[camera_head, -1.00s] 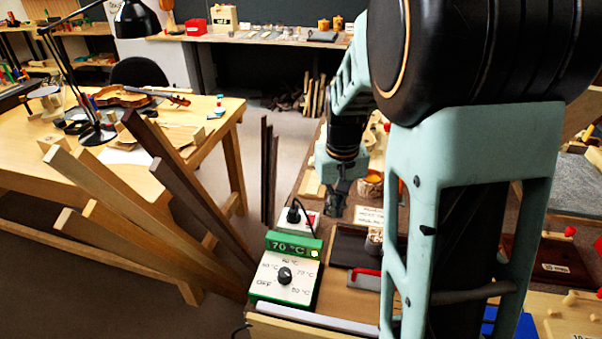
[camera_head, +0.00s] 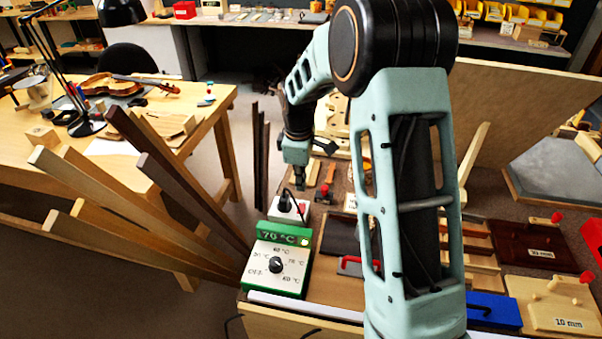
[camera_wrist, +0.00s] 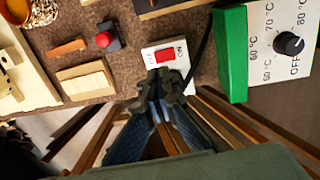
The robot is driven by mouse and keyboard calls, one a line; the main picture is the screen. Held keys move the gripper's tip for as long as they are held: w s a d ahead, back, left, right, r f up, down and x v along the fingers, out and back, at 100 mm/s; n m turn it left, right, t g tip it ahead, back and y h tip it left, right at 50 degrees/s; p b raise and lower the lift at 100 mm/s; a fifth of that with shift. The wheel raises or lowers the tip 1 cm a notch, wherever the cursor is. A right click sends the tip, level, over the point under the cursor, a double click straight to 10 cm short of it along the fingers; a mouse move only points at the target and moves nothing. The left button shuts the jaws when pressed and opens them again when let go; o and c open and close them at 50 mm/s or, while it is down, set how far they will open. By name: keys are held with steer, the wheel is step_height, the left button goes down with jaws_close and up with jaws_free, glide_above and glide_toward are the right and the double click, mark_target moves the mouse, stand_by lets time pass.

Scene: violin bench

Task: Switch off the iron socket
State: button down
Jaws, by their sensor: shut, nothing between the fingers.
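The iron socket (camera_head: 281,212) is a small white box with a black plug and cable, behind the temperature controller. Its red switch (camera_wrist: 165,56) shows in the wrist view between the OFF and ON labels; I cannot tell which side is pressed. My gripper (camera_head: 299,184) is shut and empty, pointing down just above and behind the socket. In the wrist view its closed fingertips (camera_wrist: 165,85) overlap the plate's near edge, just below the switch; contact is unclear.
The green and white temperature controller (camera_head: 262,279), reading 70 °C with a black dial (camera_head: 275,265), stands right in front of the socket. Wooden strips (camera_head: 150,200) fan out on the left. A dark tray (camera_head: 343,233) lies right of the socket. Small blocks (camera_wrist: 86,80) lie beside it.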

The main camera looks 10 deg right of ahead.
mark_target(303, 205)
steer(key=f, duration=0.7)
steer(key=shift+w+d+f, duration=0.2)
steer(key=shift+w+f, duration=0.05)
steer(key=shift+w, duration=0.15)
steer(key=shift+f, duration=0.1)
steer(key=shift+w+d+f+b, duration=0.15)
steer(key=shift+w+f+b, duration=0.15)
steer(key=shift+f+b, duration=0.25)
steer(key=shift+r, duration=0.15)
steer(key=shift+s, duration=0.15)
